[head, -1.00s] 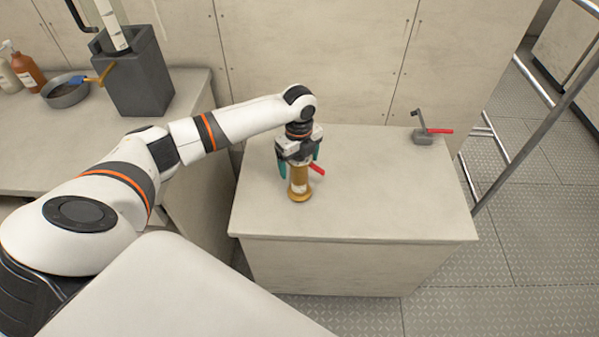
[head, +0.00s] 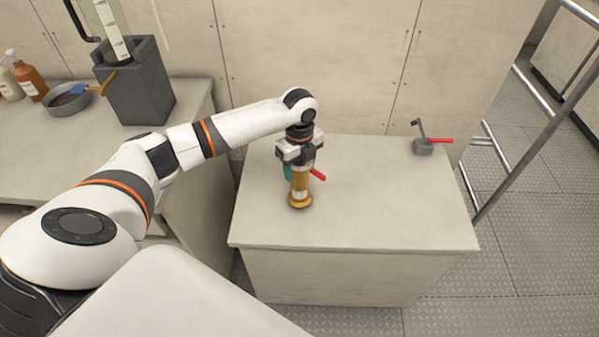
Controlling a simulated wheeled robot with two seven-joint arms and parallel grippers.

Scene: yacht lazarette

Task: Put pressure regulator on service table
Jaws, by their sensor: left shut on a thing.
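The pressure regulator, a brass-coloured upright cylinder with a pale label and a flared base (head: 299,199), is over the left part of the service table (head: 390,215). My left gripper (head: 299,170) points down from above and is shut on its upper part. A teal finger shows on the left side; the other finger is mostly hidden. A red piece sticks out to the right behind the regulator; I cannot tell whether it belongs to it. The base looks at or just above the tabletop; I cannot tell if it touches. My right gripper is not in view.
A grey device with a red handle (head: 424,147) stands at the table's back right. A counter on the left holds a dark grey square container (head: 135,88), a round pan (head: 66,102) and bottles (head: 29,76). A metal railing (head: 530,150) stands right. The table's middle and front are clear.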

